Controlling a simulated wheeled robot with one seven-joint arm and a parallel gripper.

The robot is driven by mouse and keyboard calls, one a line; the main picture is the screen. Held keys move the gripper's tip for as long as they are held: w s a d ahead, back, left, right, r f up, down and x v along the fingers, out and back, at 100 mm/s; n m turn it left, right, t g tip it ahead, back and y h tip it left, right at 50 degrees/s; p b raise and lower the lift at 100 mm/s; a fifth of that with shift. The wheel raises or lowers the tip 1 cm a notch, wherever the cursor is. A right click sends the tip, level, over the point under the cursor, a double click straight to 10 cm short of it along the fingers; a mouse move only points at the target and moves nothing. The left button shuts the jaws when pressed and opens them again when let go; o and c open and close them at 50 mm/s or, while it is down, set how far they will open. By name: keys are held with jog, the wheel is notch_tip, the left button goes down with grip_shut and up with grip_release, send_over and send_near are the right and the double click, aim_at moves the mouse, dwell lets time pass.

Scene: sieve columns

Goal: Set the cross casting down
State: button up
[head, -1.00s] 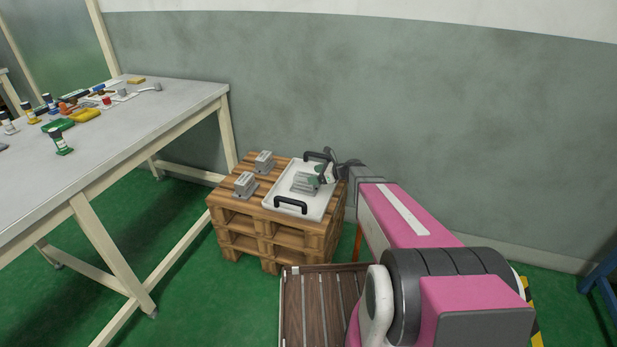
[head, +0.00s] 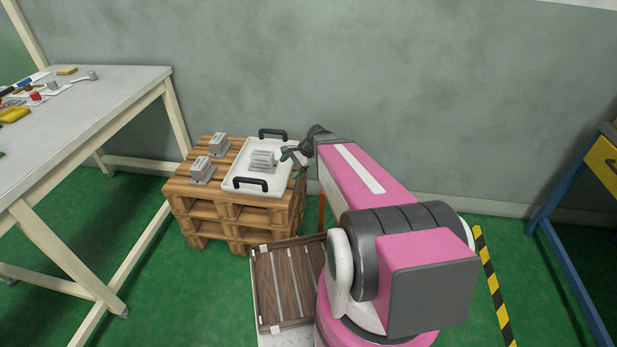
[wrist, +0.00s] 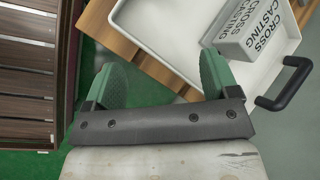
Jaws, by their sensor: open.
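The cross casting (head: 263,161) is a grey block that rests in the white tray with black handles (head: 240,180). In the wrist view the casting (wrist: 246,32) carries the printed words CROSS CASTING, and the tray (wrist: 285,75) shows around it. My gripper (head: 287,153) is just right of the casting in the head view. In the wrist view my gripper (wrist: 163,80) has its two green fingers spread wide with nothing between them. The casting lies beyond the right finger, apart from the grip. The casting's underside is hidden.
The tray sits on stacked wooden pallets (head: 225,215). Two grey castings stand on the pallet left of the tray, a rear one (head: 219,144) and a front one (head: 202,170). A slatted wooden surface (wrist: 28,85) is at the left in the wrist view. A workbench (head: 90,105) stands left.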

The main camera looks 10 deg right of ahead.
jog(key=s+d+r+n+h, duration=0.1)
jog(key=s+d+n+h, duration=0.1)
jog(key=s+n, duration=0.3)
jog(key=s+d+r+n+g+h, duration=0.1)
jog(key=s+d+n+h, duration=0.2)
jog(key=s+n+h, duration=0.2)
jog(key=shift+s+r+n, duration=0.4)
jog(key=shift+s+n, duration=0.25)
jog(key=shift+n, duration=0.25)
jog(key=shift+d, duration=0.1)
